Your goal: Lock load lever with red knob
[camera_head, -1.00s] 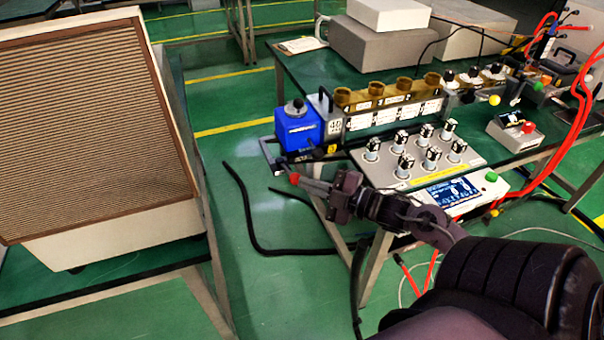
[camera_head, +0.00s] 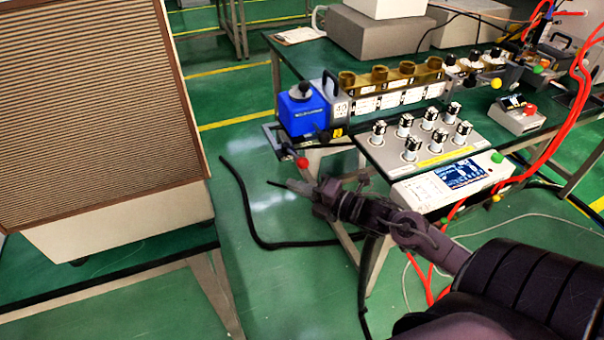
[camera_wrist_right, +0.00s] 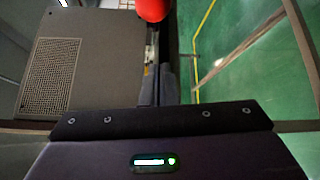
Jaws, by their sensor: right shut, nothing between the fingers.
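The load lever's red knob (camera_head: 302,162) sits at the end of a short rod, at the near left corner of the bench below the blue box (camera_head: 302,112). The red knob also shows at the top edge of the right wrist view (camera_wrist_right: 153,8), partly cut off. The shut fingers (camera_wrist_right: 160,80) point toward the knob in the right wrist view, with no visible contact. My left gripper is not in view.
A control panel with several round knobs (camera_head: 425,150) and a screen unit (camera_head: 452,178) are on the bench, right of the lever. A large beige cabinet with a brown grille (camera_head: 95,120) stands at left. Black cables lie on the green floor. Open floor lies between cabinet and bench.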

